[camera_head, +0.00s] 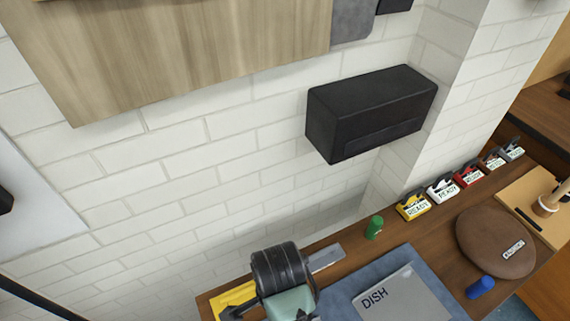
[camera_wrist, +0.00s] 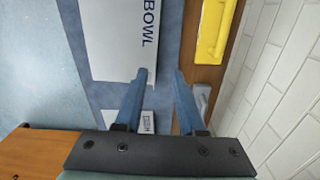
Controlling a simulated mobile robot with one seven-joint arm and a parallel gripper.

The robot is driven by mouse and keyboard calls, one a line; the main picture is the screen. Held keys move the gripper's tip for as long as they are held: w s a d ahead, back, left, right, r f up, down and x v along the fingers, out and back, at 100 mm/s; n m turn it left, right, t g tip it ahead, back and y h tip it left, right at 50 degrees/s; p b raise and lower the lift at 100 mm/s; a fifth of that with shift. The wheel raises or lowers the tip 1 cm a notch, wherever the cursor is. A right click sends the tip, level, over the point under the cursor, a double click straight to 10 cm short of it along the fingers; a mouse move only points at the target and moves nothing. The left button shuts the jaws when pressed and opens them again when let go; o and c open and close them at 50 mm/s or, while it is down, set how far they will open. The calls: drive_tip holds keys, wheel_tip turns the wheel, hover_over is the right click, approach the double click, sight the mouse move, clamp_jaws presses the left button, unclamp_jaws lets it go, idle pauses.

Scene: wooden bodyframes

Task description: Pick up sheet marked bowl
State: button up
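In the wrist view, a pale grey sheet marked BOWL (camera_wrist: 112,45) lies flat on a blue mat (camera_wrist: 170,45), partly cut off by the top edge. My gripper (camera_wrist: 159,73) is open, with two blue fingers apart and nothing held between them. Its left fingertip is close to the sheet's lower right corner in the picture; I cannot tell the height above it. A second sheet (camera_wrist: 148,122) shows partly behind the left finger. In the head view, a grey sheet marked DISH (camera_head: 400,298) lies on the mat; the BOWL sheet is not visible there.
A yellow item (camera_wrist: 215,28) lies beside the mat, near the white brick wall (camera_wrist: 280,80). On the wooden bench stand a green cylinder (camera_head: 374,228), a blue cylinder (camera_head: 480,287), a brown round cushion (camera_head: 496,240) and several labelled stands (camera_head: 413,206). A black box (camera_head: 370,110) hangs on the wall above.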

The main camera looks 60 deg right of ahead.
drive_tip(key=f, duration=1.2)
drive_tip(key=shift+s+a+f+p, duration=0.2)
drive_tip(key=shift+s+a+p, duration=0.1)
drive_tip(key=shift+p, duration=0.1)
clamp_jaws()
idle(0.8)
